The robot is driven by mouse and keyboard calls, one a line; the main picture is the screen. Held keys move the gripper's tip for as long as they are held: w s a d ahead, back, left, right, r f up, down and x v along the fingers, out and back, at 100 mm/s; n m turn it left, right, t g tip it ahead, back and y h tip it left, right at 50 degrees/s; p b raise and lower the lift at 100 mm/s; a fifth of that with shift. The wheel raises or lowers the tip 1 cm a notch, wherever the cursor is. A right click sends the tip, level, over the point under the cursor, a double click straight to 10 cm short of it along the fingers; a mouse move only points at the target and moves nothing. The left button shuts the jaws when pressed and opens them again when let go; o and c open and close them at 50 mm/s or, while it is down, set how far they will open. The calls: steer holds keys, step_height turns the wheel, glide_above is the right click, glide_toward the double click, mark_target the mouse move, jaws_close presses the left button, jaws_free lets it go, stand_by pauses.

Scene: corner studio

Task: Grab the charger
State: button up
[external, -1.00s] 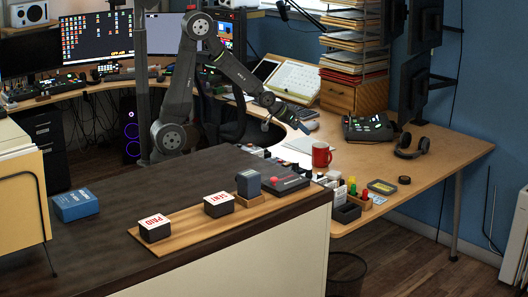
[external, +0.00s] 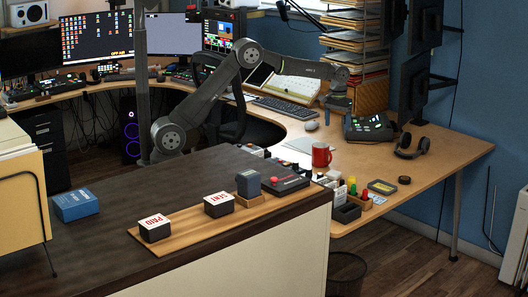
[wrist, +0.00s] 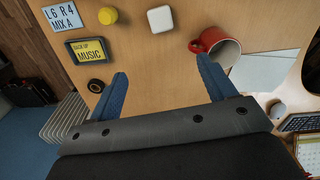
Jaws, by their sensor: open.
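A small white rounded block (wrist: 160,19), which looks like the charger, lies on the wooden desk at the top middle of the wrist view. It sits between a yellow round object and the red mug. I cannot clearly make it out in the external view. My gripper (wrist: 162,88) is open and empty, its two blue fingers spread above bare desk, apart from the white block. In the external view my gripper (external: 338,104) hangs above the desk's right part, near the black control box.
The red mug (wrist: 215,47) lies close right of the white block, with white paper (wrist: 266,68) beyond. On the left are a yellow round object (wrist: 108,15), a "MUSIC" box (wrist: 90,50) and a black disc (wrist: 96,86). Headphones (external: 412,147) lie at the desk's right.

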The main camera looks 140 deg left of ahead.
glide_above(334, 172)
step_height(334, 172, down, 16)
steer(key=shift+f, duration=0.25)
steer(key=shift+d+f, duration=0.2)
steer(key=shift+f, duration=2.5)
steer(key=c, duration=1.1)
